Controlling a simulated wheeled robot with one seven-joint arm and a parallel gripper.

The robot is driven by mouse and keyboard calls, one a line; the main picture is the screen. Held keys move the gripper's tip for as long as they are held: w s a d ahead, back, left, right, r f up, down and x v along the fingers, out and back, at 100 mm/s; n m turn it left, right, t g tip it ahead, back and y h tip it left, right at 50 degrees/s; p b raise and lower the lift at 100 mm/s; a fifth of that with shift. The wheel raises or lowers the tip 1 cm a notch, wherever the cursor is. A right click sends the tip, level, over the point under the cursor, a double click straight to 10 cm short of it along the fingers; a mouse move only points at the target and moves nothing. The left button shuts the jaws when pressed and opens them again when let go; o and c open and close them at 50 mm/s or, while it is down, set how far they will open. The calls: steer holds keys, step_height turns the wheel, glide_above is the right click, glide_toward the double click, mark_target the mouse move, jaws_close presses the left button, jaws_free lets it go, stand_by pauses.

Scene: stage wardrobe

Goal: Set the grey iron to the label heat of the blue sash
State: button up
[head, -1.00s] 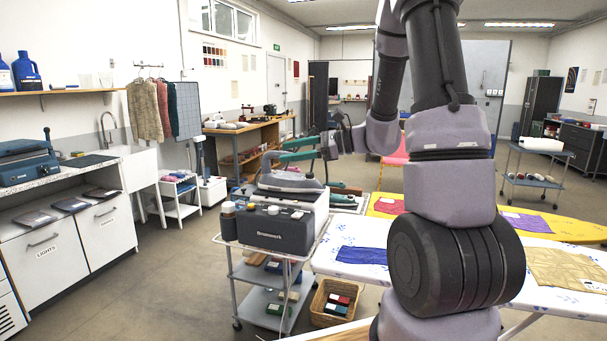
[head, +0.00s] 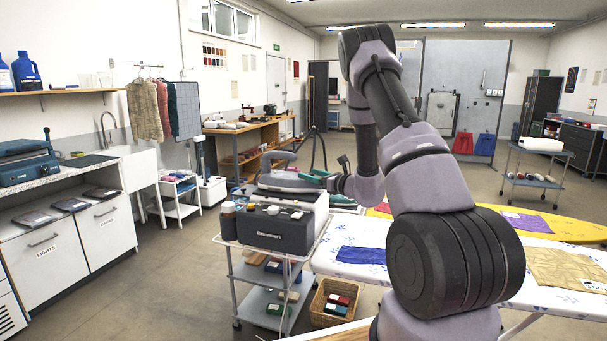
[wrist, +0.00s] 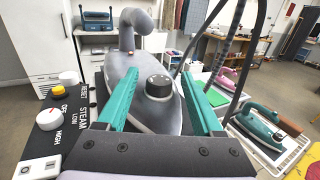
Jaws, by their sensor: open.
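The grey iron (head: 285,183) rests on top of the dark Brunnwerk steam unit (head: 275,232). In the wrist view the iron's grey body (wrist: 120,72) shows a black dial (wrist: 158,87) with a pale mark on its top; its setting is too small to read. My gripper (wrist: 158,78) is open, its teal fingers on either side of the dial with gaps. It also shows beside the iron in the head view (head: 314,177). A blue cloth (head: 362,256), which looks like the blue sash, lies on the white ironing board (head: 334,239). I cannot see its label.
The steam unit's panel (wrist: 64,110) has white knobs and a yellow button. Dark hoses (wrist: 228,60) rise right of the gripper. A teal iron (wrist: 262,128) and a pink iron (wrist: 230,82) stand to the right. A basket (head: 330,303) sits below the board.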

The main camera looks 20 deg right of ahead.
steer(key=shift+x, duration=1.95)
jaws_close()
steer(key=shift+m+t+h, duration=0.5)
steer(key=shift+m+h, duration=0.3)
steer(key=shift+h, duration=0.3)
steer(key=shift+w+d+m+t+h, duration=0.1)
steer(key=shift+d+m+t+h, duration=0.1)
steer(key=shift+m+h, duration=0.3)
steer(key=shift+d+m+t+h, duration=0.2)
steer(key=shift+m+h, duration=0.1)
steer(key=shift+h, duration=0.4)
jaws_free()
